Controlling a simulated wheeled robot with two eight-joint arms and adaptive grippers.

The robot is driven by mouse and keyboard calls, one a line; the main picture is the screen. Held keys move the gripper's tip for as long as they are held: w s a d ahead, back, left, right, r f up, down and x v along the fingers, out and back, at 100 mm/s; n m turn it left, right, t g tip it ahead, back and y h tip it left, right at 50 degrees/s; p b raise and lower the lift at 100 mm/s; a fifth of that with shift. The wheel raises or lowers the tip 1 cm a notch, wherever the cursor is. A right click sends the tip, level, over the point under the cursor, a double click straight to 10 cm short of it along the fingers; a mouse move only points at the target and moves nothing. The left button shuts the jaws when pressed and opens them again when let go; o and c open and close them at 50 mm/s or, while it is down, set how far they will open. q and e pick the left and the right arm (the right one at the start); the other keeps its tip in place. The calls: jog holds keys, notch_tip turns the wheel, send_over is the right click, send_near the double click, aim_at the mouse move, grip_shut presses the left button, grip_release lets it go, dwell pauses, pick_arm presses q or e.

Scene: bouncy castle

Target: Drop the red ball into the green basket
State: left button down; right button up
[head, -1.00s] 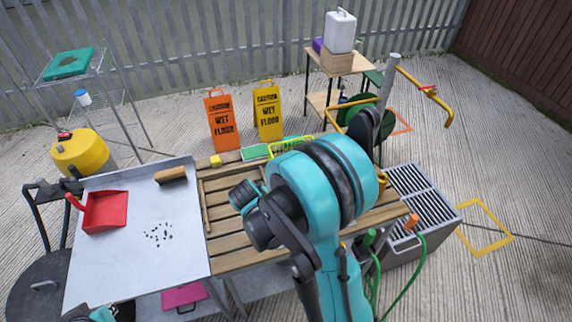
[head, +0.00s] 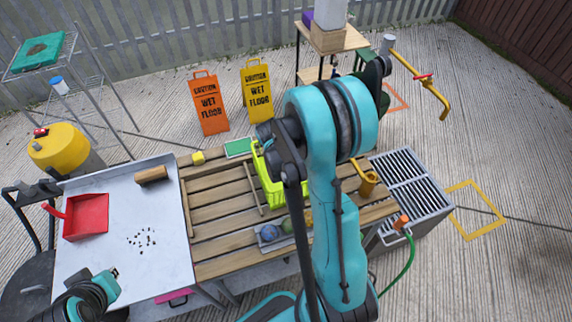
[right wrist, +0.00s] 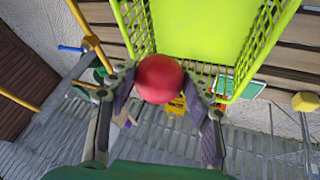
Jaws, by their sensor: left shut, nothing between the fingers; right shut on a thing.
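The red ball (right wrist: 160,78) is held between the two fingers of my right gripper (right wrist: 160,88) in the right wrist view. The green basket (right wrist: 205,30), bright yellow-green with slatted sides, is close to the ball in that view. I cannot tell whether the ball is over its opening or beside it. In the head view the basket (head: 266,180) stands on the slatted wooden bench, partly hidden by my right arm. The right gripper and ball are hidden there. My left gripper (head: 108,280) is shut and empty near the front of the grey table, away from the basket.
The grey table (head: 120,215) carries a red dustpan (head: 86,217), a brush (head: 151,174) and dark crumbs. The wooden bench (head: 215,215) also holds small coloured balls and a yellow block (head: 198,158). A grated grey unit (head: 410,185) stands right of the bench.

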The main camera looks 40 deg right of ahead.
jog(key=shift+a+f+b, duration=0.1)
jog(key=shift+f+b, duration=0.25)
jog(key=shift+f, duration=0.25)
jog(key=f, duration=0.1)
jog(key=f+b, duration=0.2)
jog(key=shift+w+d+f, duration=0.1)
jog(key=shift+d+f, duration=0.1)
jog(key=shift+d, duration=0.05)
jog(key=shift+a+f+b, duration=0.1)
jog(key=shift+f+b, duration=0.25)
jog(key=shift+b, duration=0.05)
jog(key=o, duration=1)
jog(key=v, duration=1.2)
jog(key=shift+a, duration=0.1)
